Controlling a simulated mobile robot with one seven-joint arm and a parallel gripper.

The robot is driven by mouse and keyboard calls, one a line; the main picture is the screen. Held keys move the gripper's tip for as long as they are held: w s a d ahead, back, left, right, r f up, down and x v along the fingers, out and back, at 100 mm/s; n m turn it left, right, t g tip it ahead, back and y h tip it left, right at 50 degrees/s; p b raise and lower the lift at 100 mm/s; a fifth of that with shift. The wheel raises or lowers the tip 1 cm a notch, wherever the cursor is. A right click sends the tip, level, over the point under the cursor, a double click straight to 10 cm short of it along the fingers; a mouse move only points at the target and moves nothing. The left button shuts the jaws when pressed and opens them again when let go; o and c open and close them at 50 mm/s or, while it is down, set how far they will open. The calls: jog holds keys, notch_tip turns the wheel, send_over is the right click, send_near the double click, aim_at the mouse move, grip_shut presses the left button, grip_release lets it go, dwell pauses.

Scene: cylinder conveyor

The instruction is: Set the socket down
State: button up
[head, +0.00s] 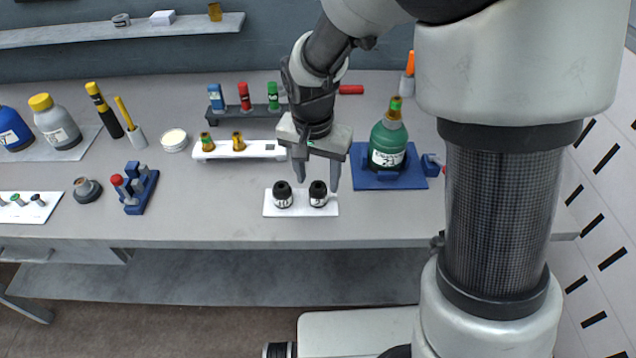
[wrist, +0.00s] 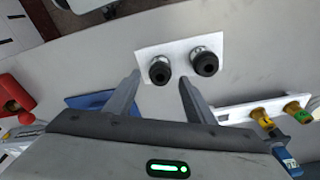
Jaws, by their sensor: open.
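Two short black sockets with white labels stand upright on a small white plate (head: 300,212). The left one is here (head: 283,194) and the right one here (head: 318,194) in the head view. My gripper (head: 317,182) is open and empty, pointing down over the right socket. In the wrist view, that socket (wrist: 160,72) lies between and just beyond the open fingertips (wrist: 160,80), with no visible contact. The other socket (wrist: 204,63) stands to its right, outside the fingers. How far the fingers are above the right socket cannot be told exactly.
A green bottle (head: 388,140) stands on a blue tray (head: 400,181) right of the plate. Behind is a white rack (head: 262,150) with two small yellow-brown pieces. A blue holder (head: 140,190) stands to the left. The table front of the plate is clear.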

jog(key=s+d+r+n+t, duration=0.1)
jog(key=s+d+r, duration=0.2)
jog(key=r, duration=0.4)
jog(key=s+d+r+t, duration=0.1)
jog(key=s+d+r, duration=0.1)
jog(key=r, duration=0.6)
jog(key=s+d+r+n+t, duration=0.1)
jog(key=s+d+r, duration=0.1)
jog(key=s, duration=0.3)
jog(key=s+d+r+n+t, duration=0.1)
jog(key=s+d+r+n, duration=0.1)
jog(key=s+d, duration=0.2)
jog(key=shift+s+d+n+y+p, duration=0.3)
jog(key=shift+s+d, duration=0.05)
jog(key=shift+s, duration=0.75)
notch_tip(320, 180, up, 6)
jog(key=p, duration=0.5)
jog(key=shift+f, duration=0.2)
